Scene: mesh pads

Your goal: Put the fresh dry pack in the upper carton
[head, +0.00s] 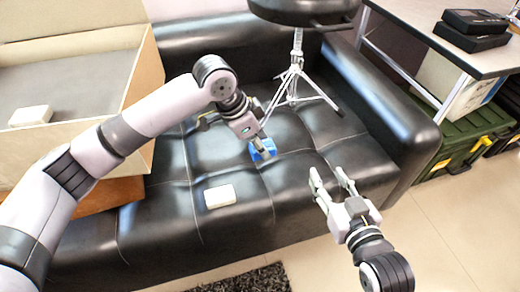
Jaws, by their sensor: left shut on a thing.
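My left gripper (258,143) is shut on a small blue pack (264,150) over the black sofa seat. I cannot tell whether the pack still touches the seat. A white pad (220,196) lies flat on the seat, nearer the front and left of the blue pack. The open upper carton (140,85), with pale tan walls, stands at the left. Another white pad (30,115) is inside it on the grey floor. My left arm crosses in front of the carton's right part. My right gripper (329,178) is open and empty above the seat's front right.
A brown box (115,194) shows under the upper carton on the black sofa (290,215). A stool with tripod legs (297,75) stands behind the blue pack. A table with black devices (470,30) and green crates (460,150) are at the right.

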